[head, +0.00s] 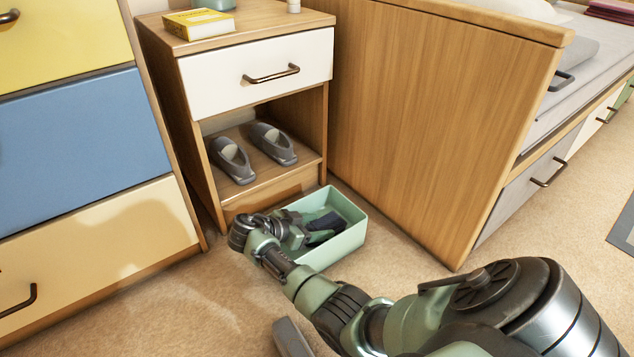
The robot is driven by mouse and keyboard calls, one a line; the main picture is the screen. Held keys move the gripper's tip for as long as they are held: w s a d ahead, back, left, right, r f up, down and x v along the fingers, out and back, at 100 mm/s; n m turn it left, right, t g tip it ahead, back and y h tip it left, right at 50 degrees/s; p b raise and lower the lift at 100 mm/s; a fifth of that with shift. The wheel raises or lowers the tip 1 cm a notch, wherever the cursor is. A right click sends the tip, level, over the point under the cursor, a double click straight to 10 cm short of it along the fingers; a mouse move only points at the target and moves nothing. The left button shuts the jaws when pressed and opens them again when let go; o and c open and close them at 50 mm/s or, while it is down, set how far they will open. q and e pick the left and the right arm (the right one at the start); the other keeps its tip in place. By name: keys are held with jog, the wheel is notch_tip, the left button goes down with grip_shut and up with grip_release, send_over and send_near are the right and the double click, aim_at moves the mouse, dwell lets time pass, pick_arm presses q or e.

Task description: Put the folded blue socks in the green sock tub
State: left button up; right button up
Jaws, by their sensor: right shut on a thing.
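The green sock tub (346,240) stands on the carpet in front of the nightstand, open side up. My right gripper (318,236) reaches into it from the left, over its near left side. It is shut on a dark blue bundle, which looks like the folded blue socks (326,221). The bundle is inside the tub's walls; my gripper hides part of it, and I cannot tell whether it touches the tub's floor. My left gripper is not in view.
The nightstand (258,68) behind the tub holds grey slippers (231,160) on its open shelf and a yellow book (198,23) on top. A coloured dresser (79,135) stands left, a wooden bed end (430,110) right. Carpet in front is mostly clear.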

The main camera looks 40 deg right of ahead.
jog(key=shift+f, duration=0.1)
jog(key=o, duration=1.3)
jog(key=shift+o, duration=0.2)
jog(key=shift+r, duration=0.2)
jog(key=p+v, duration=0.7)
jog(key=v, duration=0.3)
jog(key=shift+w+a+r, duration=0.1)
jog(key=shift+a+r, duration=0.15)
jog(key=shift+a, duration=0.1)
jog(key=shift+a+r, duration=0.15)
jog(key=shift+a, duration=0.4)
